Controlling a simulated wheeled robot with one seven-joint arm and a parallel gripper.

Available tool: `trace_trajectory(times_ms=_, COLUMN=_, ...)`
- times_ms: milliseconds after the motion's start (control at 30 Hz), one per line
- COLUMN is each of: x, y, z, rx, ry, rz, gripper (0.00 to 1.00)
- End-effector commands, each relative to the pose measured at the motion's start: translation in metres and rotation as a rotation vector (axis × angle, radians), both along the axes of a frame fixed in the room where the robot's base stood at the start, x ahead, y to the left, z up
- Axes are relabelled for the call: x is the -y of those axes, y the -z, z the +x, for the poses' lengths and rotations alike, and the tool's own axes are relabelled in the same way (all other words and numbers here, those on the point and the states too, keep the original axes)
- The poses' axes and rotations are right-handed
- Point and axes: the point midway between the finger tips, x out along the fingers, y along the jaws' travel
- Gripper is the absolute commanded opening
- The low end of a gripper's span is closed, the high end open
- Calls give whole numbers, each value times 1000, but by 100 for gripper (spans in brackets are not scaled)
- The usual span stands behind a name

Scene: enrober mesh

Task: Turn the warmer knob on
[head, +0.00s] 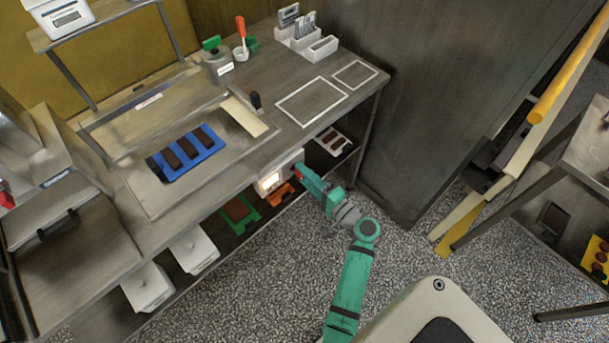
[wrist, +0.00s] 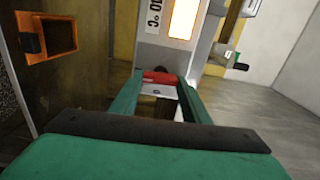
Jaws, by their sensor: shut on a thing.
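The warmer (head: 277,173) is a white box under the front edge of the bench, with a lit orange-white window. In the wrist view its white panel (wrist: 151,25) carries dark lettering beside the glowing window (wrist: 183,18). The red knob (wrist: 160,77) sits between my fingertips. My gripper (wrist: 158,88) is shut on the red knob, with one green finger on each side. In the head view my gripper (head: 299,172) reaches from the right to the warmer, and its fingers cover most of the knob. The knob's marked position cannot be read.
The bench (head: 180,200) holds a blue tray (head: 187,152) with dark bars and a scraper (head: 245,114). Below it are white boxes (head: 147,287), a green tray (head: 241,213) and an orange piece (head: 280,195). A dark cabinet (head: 430,100) stands behind my arm. The floor around my arm is clear.

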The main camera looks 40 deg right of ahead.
Motion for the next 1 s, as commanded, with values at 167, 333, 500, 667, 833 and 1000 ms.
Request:
trace_trajectory(times_ms=167, x=2, y=1, z=-3, rx=-5, ry=5, rz=40, gripper=20)
trace_trajectory(times_ms=333, x=3, y=1, z=-3, rx=-6, ry=6, rz=53, gripper=20)
trace_trajectory(times_ms=500, x=3, y=1, z=-2, rx=-6, ry=7, rz=54, gripper=20)
trace_trajectory(times_ms=667, x=3, y=1, z=-2, rx=-6, ry=7, rz=53, gripper=45)
trace_trajectory(times_ms=833, x=2, y=1, z=-2, rx=-5, ry=6, rz=52, gripper=61)
trace_trajectory(times_ms=1000, x=2, y=1, z=-1, rx=-5, ry=4, rz=52, gripper=61)
